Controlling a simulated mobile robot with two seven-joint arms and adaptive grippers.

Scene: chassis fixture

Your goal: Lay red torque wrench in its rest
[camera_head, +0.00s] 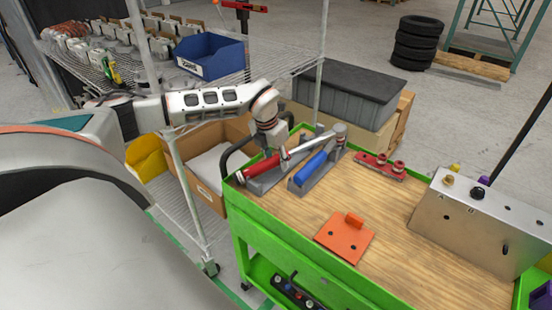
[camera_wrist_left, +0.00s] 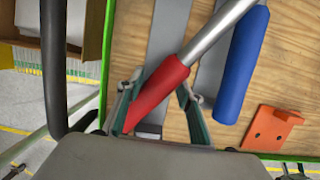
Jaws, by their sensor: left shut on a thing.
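The red torque wrench (camera_head: 262,167), with a red handle and silver shaft, is at the far left corner of the green cart. My left gripper (camera_head: 284,154) is shut on it; the wrist view shows the fingers (camera_wrist_left: 157,92) on both sides of the red handle (camera_wrist_left: 160,88). The wrench lies slantwise over a grey rest (camera_head: 268,182), also seen in the wrist view (camera_wrist_left: 165,35); its shaft crosses toward the neighbouring rest. I cannot tell whether it touches either. A blue-handled wrench (camera_head: 310,168) lies in that neighbouring grey rest (camera_head: 300,187). My right gripper is not in view.
An orange plate (camera_head: 340,243) lies on the cart's wooden top (camera_head: 300,215). A red fixture (camera_head: 378,165) and a metal box (camera_head: 480,225) stand farther right. A black cart handle (camera_wrist_left: 55,65) rises left of the gripper. A wire shelf post (camera_head: 190,200) stands left.

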